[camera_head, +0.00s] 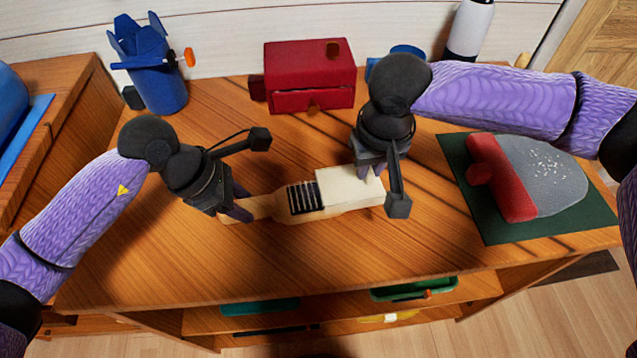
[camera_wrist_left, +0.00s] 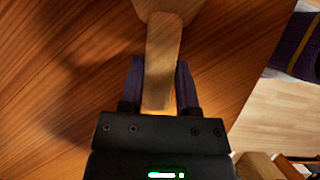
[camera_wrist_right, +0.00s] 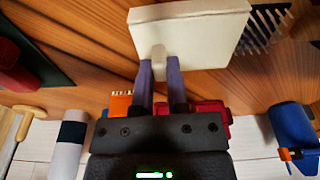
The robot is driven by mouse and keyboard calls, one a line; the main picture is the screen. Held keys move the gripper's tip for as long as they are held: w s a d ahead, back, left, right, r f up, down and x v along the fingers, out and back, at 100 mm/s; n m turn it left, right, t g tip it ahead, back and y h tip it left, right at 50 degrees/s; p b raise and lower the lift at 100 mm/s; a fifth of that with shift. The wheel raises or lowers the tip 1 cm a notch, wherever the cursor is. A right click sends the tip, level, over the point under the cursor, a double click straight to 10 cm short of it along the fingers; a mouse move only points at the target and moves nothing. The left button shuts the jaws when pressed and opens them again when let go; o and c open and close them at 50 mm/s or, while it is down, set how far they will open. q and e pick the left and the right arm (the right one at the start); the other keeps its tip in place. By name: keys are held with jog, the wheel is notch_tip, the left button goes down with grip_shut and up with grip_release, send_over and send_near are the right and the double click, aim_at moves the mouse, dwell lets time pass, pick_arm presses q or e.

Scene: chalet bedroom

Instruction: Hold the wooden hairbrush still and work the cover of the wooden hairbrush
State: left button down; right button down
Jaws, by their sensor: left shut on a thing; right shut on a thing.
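The wooden hairbrush (camera_head: 262,207) lies lengthwise on the dresser top, its handle to the left. My left gripper (camera_head: 243,207) is shut on the handle (camera_wrist_left: 162,50), which runs between its fingers in the left wrist view. Dark bristles (camera_head: 304,198) show bare on the handle side of the brush head. The cream cover (camera_head: 338,184) sits over the right part of the head. My right gripper (camera_head: 371,172) is shut on a small knob of the cover (camera_wrist_right: 195,22). The right wrist view shows bristles (camera_wrist_right: 264,28) sticking out past the cover's edge. The bristles beneath the cover are hidden.
A red box (camera_head: 310,70) and a blue container (camera_head: 155,75) stand at the back. A red and grey object (camera_head: 545,175) lies on a green mat (camera_head: 497,228) at right. A white and black bottle (camera_head: 470,25) stands behind. The dresser top (camera_head: 180,270) is clear in front.

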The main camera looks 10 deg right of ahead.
jog(key=shift+w+d, duration=0.2)
jog(key=shift+d, duration=1.85)
jog(key=c, duration=1.1)
grip_release()
jog(key=shift+d, duration=0.2)
jog(key=o, duration=0.5)
pick_arm(q)
jog(key=shift+c, duration=1.2)
grip_release()
jog(key=v, duration=1.2)
pick_arm(e)
jog(key=r, duration=0.4)
jog(key=s+r, duration=0.1)
jog(key=r, duration=0.1)
